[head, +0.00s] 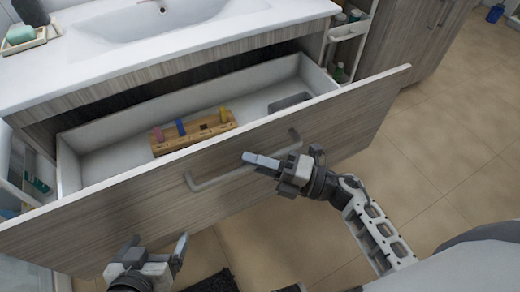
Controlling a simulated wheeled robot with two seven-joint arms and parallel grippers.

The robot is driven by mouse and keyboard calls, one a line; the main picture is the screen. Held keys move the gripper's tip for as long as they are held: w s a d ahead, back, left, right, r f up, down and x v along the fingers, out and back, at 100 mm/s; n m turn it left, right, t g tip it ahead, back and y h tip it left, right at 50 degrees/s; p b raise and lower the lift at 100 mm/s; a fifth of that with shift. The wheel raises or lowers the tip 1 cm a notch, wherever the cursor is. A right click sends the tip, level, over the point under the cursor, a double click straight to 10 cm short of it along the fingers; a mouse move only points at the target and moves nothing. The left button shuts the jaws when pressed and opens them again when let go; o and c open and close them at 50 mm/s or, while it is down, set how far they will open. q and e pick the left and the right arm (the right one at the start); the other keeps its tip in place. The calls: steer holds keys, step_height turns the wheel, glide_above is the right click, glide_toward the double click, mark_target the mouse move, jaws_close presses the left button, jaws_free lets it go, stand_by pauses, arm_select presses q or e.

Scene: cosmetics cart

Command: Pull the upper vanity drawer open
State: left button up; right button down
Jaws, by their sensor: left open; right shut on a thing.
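The upper vanity drawer (330,120) stands pulled out from under the white sink top, with its white interior showing. Its wood-grain front carries a grey bar handle (215,180). My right gripper (255,161) is at the middle of this handle and shut on it; its fingers and palm hide part of the bar. My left gripper (158,245) is open and empty, low in front of the drawer front, left of the handle and apart from it.
A wooden holder (195,133) with several coloured items and a grey tray (290,102) lie inside the drawer. The white sink (165,15) is above. Open side shelves (348,30) flank the cabinet. Tiled floor (450,150) is free at right; a dark mat (212,282) lies below.

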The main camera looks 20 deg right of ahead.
steer(key=shift+d, duration=0.1)
steer(key=c, duration=1.4)
jaws_free()
steer(key=b+v, duration=0.2)
steer(key=v, duration=1.4)
steer(key=shift+b, duration=0.4)
steer(key=w+a+m+t+h+p, duration=0.1)
steer(key=w+m+t+h, duration=0.2)
steer(key=m+h, duration=0.5)
steer(key=w+a+m+t+h, duration=0.1)
steer(key=w+m+t+h, duration=0.25)
steer(key=m, duration=0.85)
steer(key=s+a+f+m+g+h, duration=0.1)
steer(key=s+a+f+m+g, duration=0.5)
steer(key=m, duration=0.3)
steer(key=shift+a+f+p, duration=0.3)
steer(key=shift+a+f, duration=0.15)
steer(key=shift+a, duration=0.15)
